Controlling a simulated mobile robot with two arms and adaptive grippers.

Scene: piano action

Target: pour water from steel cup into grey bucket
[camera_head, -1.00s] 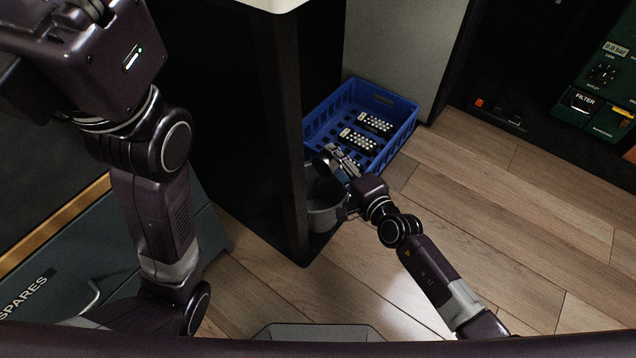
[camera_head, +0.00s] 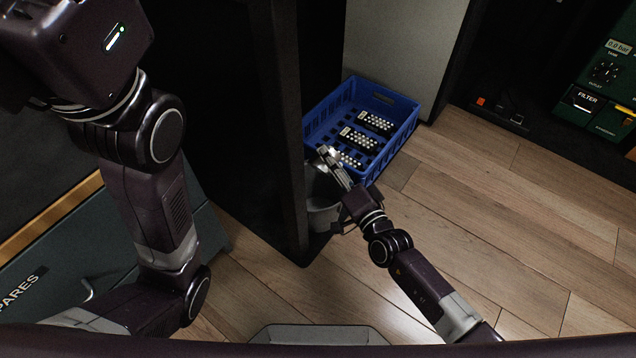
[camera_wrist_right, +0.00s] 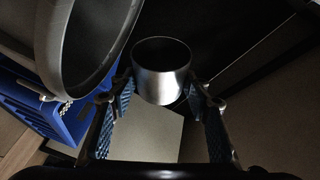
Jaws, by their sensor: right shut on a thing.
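The steel cup (camera_wrist_right: 163,75) sits between the two fingers of my right gripper (camera_wrist_right: 160,95) in the right wrist view, with its round mouth visible. The gripper is shut on it. Any water inside is too dark to see. The grey bucket (camera_wrist_right: 88,30) is at the upper left of that view, its rim close beside the cup. In the head view, the bucket (camera_head: 322,214) is partly hidden behind my right gripper (camera_head: 331,163), next to the dark cabinet edge. The cup is hard to make out there. My left gripper is out of view.
A blue crate (camera_head: 405,128) holding black pieces with white dots stands behind the bucket. A tall dark panel (camera_head: 285,130) rises just left of the bucket. The wooden floor (camera_head: 500,210) to the right is clear. A dark spares drawer (camera_head: 60,260) is at left.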

